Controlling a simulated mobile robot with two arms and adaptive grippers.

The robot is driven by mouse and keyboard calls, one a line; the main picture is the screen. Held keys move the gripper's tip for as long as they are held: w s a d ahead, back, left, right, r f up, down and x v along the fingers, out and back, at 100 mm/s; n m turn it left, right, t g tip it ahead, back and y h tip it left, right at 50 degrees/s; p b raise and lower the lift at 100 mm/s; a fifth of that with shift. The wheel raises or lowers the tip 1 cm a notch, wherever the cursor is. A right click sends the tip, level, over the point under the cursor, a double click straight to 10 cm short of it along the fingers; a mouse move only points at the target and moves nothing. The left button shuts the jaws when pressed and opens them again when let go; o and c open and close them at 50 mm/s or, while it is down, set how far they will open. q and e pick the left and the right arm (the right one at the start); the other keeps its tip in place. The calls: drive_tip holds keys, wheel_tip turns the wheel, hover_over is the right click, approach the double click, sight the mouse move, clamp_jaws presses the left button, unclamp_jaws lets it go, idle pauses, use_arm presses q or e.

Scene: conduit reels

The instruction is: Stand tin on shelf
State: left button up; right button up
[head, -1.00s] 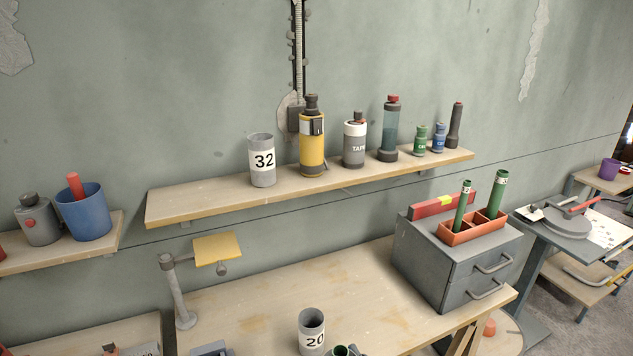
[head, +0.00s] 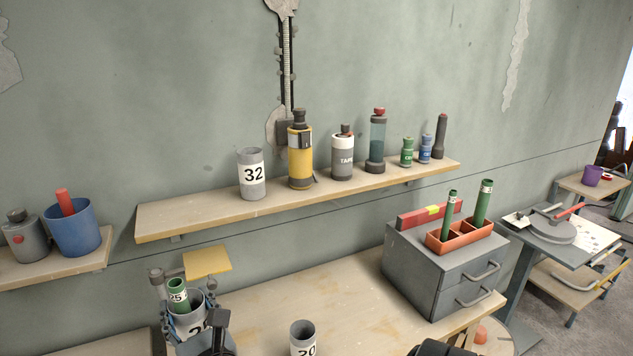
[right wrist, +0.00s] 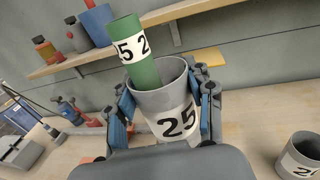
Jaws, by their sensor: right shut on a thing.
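A grey tin (head: 187,323) with a white band marked 25 is in my right gripper (head: 190,304). In the right wrist view the blue fingers close on both sides of the tin (right wrist: 160,102). A green tube (head: 177,291) with a white 25 label leans inside it and sticks out above the rim. The tin looks near upright, at the left part of the bench; its base is hidden. The long wooden shelf (head: 190,221) is on the wall behind and above. A tin marked 32 (head: 251,176) stands on it, with bare board to its left. My left gripper is not in view.
The shelf also holds a yellow flask (head: 300,160), a TAPE canister (head: 342,160) and several bottles. A tin marked 20 (head: 302,342) stands on the bench. A grey drawer box (head: 440,272) stands at right.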

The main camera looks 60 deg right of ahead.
drive_tip(key=w+d+r+m+g+h, duration=0.2)
drive_tip(key=w+d+r+h, duration=0.1)
drive_tip(key=r, duration=0.6)
drive_tip(key=w+d+r+m+g+h+p, duration=0.1)
drive_tip(key=w+d+r+m+g+h, duration=0.2)
drive_tip(key=r, duration=0.7)
drive_tip(key=w+d+r+m+g+h, duration=0.1)
drive_tip(key=w+d+r+h, duration=0.2)
drive_tip(key=r, duration=0.6)
use_arm(q)
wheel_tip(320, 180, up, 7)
drive_tip(key=p, duration=0.5)
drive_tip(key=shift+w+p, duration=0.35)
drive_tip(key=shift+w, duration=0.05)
use_arm(e)
drive_tip(key=w+d+f+y, duration=0.1)
drive_tip(key=w+d+f, duration=0.6)
drive_tip(key=w+f, duration=0.5)
drive_tip(key=shift+w+d+f, duration=0.2)
drive_tip(key=shift+w+f, duration=0.2)
drive_tip(key=shift+f, duration=0.15)
drive_tip(key=shift+f, duration=0.1)
drive_tip(key=o, duration=1.5)
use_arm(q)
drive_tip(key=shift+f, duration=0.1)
